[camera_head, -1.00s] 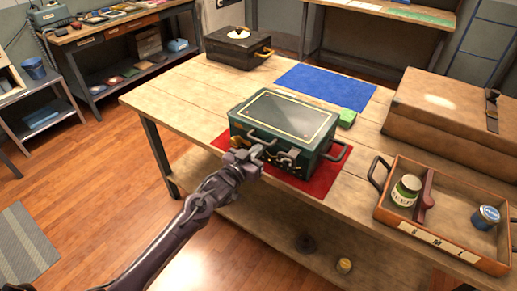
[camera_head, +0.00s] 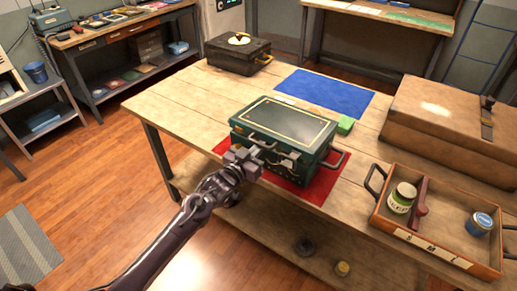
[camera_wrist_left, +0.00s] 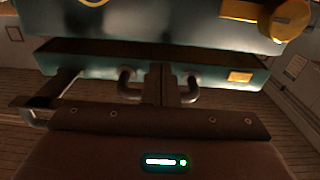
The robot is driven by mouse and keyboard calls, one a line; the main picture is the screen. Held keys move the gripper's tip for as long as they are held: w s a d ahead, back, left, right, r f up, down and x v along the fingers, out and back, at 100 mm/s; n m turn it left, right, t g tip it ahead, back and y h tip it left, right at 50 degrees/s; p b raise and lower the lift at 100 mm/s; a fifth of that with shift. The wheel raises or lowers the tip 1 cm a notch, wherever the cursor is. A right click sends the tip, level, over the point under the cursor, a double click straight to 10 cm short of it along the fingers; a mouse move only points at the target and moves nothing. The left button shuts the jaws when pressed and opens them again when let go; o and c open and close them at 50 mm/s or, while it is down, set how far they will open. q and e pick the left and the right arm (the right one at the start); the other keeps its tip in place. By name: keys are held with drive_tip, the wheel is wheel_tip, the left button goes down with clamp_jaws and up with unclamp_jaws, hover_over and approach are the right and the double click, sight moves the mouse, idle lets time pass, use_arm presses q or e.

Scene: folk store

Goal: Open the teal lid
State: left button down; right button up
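The teal case (camera_head: 270,150) stands on a red mat (camera_head: 318,188) at the table's front edge. Its teal lid (camera_head: 287,120) has a gold border line and looks closed or barely raised in the head view. In the left wrist view, a dark gap shows between two teal parts of the case (camera_wrist_left: 220,70). My left gripper (camera_head: 252,155) is at the case's front. In the left wrist view its fingers (camera_wrist_left: 164,78) are close together between the two bent ends of a grey handle (camera_wrist_left: 130,88), apparently shut on its bar, which they hide. My right gripper is not in view.
An orange tray (camera_head: 425,245) with jars stands at the right front, beside a large brown case (camera_head: 450,120). A dark box (camera_head: 238,55) is at the far left. The table's left part is clear.

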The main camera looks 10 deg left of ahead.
use_arm(q)
drive_tip(key=shift+r+p, duration=0.3)
drive_tip(key=shift+r, duration=0.4)
drive_tip(key=shift+w+r+p, duration=0.2)
drive_tip(key=shift+r+p, duration=0.8)
drive_tip(key=shift+r, duration=0.3)
drive_tip(key=shift+w+d+r+p, duration=0.1)
drive_tip(key=shift+w+r+p, duration=0.05)
drive_tip(key=shift+r+p, duration=0.4)
drive_tip(key=shift+w+d+r+p, duration=0.15)
drive_tip(key=shift+r+p, duration=0.2)
drive_tip(key=shift+r, duration=0.3)
drive_tip(key=shift+a+r, duration=0.1)
